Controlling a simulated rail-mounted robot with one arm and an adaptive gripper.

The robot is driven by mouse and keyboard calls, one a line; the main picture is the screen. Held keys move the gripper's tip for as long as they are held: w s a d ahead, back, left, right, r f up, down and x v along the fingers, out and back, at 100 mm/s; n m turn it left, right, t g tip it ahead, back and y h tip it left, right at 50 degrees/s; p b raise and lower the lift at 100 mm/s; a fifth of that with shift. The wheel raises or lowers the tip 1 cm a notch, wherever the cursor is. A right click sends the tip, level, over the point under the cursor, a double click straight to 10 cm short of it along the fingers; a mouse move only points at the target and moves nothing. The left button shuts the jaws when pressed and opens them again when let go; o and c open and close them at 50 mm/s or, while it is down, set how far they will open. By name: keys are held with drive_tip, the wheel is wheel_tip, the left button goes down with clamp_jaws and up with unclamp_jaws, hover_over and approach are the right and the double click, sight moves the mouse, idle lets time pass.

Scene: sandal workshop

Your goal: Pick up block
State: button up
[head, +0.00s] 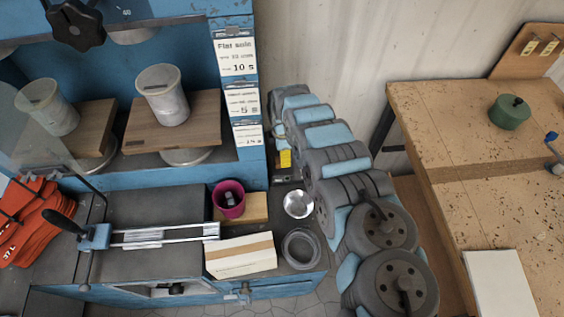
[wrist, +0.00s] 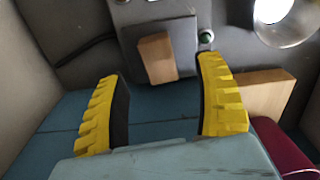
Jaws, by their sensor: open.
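In the wrist view, a small tan wooden block (wrist: 158,58) stands on a grey plate beyond my gripper (wrist: 163,80). My gripper is open, with one yellow ribbed finger on each side of the picture and nothing between them. The block appears between the two fingertips in the picture, apart from both; the exact distance is hard to judge. In the head view I cannot pick out this block for certain. Only a small yellow part of my gripper shows there, beside my arm, and its fingertips are mostly hidden.
A magenta cup (head: 229,198) stands by a light wooden board (head: 257,207). A shiny bowl (head: 298,204), a grey ring (head: 300,249) and a pale striped box (head: 241,256) are nearby. A clamp lever sits left. A cork-topped bench (head: 430,120) is at right.

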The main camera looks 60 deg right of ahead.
drive_tip(key=shift+s+d+f+b, duration=0.2)
drive_tip(key=shift+f+b, duration=0.15)
drive_tip(key=shift+f, duration=0.5)
drive_tip(key=shift+s+d+f+b, duration=0.15)
drive_tip(key=shift+f+b, duration=0.2)
drive_tip(key=shift+f, duration=0.45)
drive_tip(key=shift+w+f+b, duration=0.1)
drive_tip(key=shift+f+b, duration=0.35)
drive_tip(key=shift+f, duration=0.15)
drive_tip(key=shift+a+f, duration=0.1)
drive_tip(key=shift+f, duration=0.3)
drive_tip(key=shift+r, duration=0.1)
drive_tip(key=c, duration=1.1)
drive_tip(key=shift+c, duration=0.2)
